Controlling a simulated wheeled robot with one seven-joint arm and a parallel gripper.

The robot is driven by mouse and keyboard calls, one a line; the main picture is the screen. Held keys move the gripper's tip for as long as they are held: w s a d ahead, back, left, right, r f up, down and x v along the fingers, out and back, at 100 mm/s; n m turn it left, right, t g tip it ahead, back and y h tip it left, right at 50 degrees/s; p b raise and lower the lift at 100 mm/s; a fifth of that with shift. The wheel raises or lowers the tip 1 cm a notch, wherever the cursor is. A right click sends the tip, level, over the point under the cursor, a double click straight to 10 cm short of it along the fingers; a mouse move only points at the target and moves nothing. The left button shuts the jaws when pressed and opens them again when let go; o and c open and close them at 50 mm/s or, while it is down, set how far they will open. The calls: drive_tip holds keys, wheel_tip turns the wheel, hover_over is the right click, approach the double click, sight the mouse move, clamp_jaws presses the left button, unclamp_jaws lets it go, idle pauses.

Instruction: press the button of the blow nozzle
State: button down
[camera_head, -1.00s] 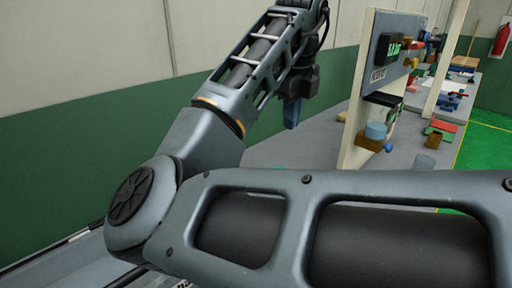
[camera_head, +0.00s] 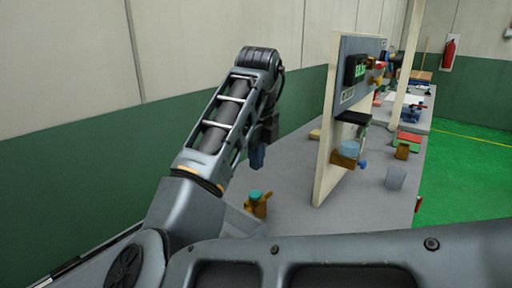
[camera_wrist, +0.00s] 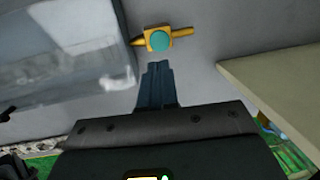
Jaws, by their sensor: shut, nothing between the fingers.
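The blow nozzle (camera_head: 257,208) is a small brass-yellow body with a round teal button (camera_head: 255,195) on top. It sits on the grey bench, close to my forearm in the head view. In the wrist view the nozzle (camera_wrist: 141,41) lies just past my fingertips, with its teal button (camera_wrist: 159,41) facing the camera and fully visible. My gripper (camera_head: 257,165) points down above the bench, higher than the nozzle. Its blue-grey fingers (camera_wrist: 158,66) are shut together and empty. A strip of bare bench shows between the fingertips and the nozzle in the wrist view.
An upright panel (camera_head: 326,150) with a green display (camera_head: 361,68) stands right of my gripper; its pale edge also shows in the wrist view (camera_wrist: 275,85). A blurred grey, glossy shape fills the wrist view's upper left.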

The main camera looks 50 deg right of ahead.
sight(255, 193)
drive_tip(key=f, duration=0.5)
drive_tip(key=w+f+p, duration=0.1)
drive_tip(key=f, duration=0.2)
drive_tip(key=shift+d+f, duration=0.1)
drive_tip(key=shift+d, duration=0.3)
